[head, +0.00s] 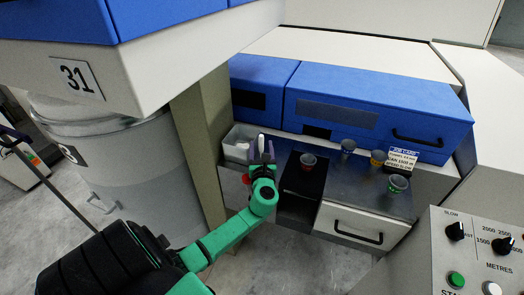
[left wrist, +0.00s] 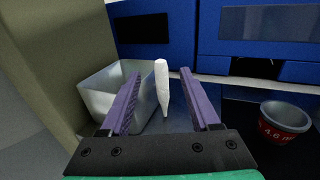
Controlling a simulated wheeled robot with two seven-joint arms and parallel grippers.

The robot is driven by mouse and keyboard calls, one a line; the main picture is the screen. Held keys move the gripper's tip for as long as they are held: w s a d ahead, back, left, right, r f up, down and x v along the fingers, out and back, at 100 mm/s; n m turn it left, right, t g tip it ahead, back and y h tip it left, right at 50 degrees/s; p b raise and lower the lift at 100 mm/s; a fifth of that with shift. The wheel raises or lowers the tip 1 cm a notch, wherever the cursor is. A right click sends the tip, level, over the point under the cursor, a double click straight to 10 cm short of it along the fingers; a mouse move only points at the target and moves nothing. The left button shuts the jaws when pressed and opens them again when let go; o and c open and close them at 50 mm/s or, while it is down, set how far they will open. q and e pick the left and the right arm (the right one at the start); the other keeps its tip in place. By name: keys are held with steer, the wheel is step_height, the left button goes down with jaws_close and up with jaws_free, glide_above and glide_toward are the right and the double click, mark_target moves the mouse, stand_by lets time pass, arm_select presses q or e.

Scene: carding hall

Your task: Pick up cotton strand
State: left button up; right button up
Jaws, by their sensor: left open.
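The white cotton strand (left wrist: 162,88) stands upright, narrowing toward its lower end, in the left wrist view. It shows between the two purple fingers of my left gripper (left wrist: 160,76), with a gap to each finger. In the head view the strand (head: 261,143) is a small white piece between the fingertips of my left gripper (head: 262,151). The gripper is open and grips nothing. Whether the strand's lower end touches the metal surface is unclear. My right gripper is not in view.
A pale open bin (left wrist: 101,94) stands just left of the strand. A red cup (head: 308,160) stands to the right, with blue (head: 348,146), yellow (head: 378,157) and green (head: 397,184) cups beyond. Blue cabinets (head: 375,105) close off the back. A beige post (head: 197,150) rises at left.

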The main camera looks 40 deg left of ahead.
mark_target(261, 139)
arm_select(q)
steer(key=x, duration=0.5)
steer(key=shift+w+a+p, duration=0.15)
steer(key=shift+w+p, duration=0.1)
steer(key=shift+p, duration=0.05)
jaws_close()
stand_by(1.0)
